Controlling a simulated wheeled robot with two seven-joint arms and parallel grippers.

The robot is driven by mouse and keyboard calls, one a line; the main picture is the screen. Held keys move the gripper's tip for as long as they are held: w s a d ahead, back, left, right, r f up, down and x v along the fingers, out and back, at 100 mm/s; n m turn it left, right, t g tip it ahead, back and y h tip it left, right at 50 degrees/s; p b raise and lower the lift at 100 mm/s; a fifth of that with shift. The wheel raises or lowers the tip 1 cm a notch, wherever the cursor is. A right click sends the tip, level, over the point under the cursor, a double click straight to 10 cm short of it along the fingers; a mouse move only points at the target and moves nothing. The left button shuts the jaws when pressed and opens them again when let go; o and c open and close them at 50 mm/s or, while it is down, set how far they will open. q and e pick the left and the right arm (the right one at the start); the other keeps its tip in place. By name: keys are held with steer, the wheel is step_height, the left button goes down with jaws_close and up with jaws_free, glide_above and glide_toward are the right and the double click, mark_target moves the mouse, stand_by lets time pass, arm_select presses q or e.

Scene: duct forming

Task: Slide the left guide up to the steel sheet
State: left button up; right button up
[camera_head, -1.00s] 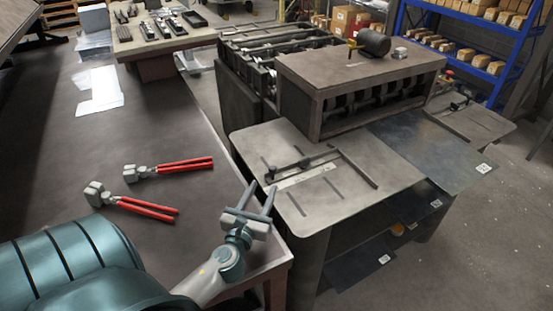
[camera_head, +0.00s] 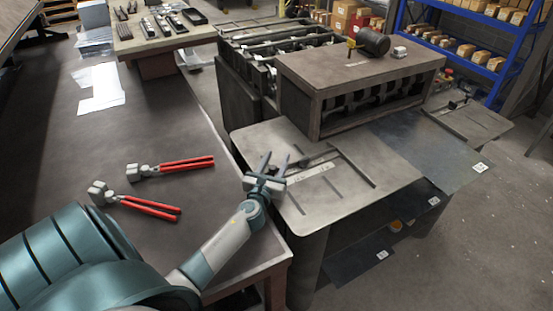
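The left guide (camera_head: 357,167) is a dark straight bar on the left part of the machine's grey table (camera_head: 335,197). A thin rod with a dark knob (camera_head: 304,163) runs leftward from its far end. The steel sheet (camera_head: 430,148), bluish-grey with a white label, lies on the right part of the table. A strip of bare table separates guide and sheet. My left gripper (camera_head: 275,156) is open and empty over the table's left edge, left of the knob; its fingers point away from me and partly cover the rod's left end. My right gripper is out of view.
Two red-handled tools (camera_head: 172,167) lie on the dark workbench (camera_head: 130,130) at left. More sheets (camera_head: 360,258) sit on lower shelves.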

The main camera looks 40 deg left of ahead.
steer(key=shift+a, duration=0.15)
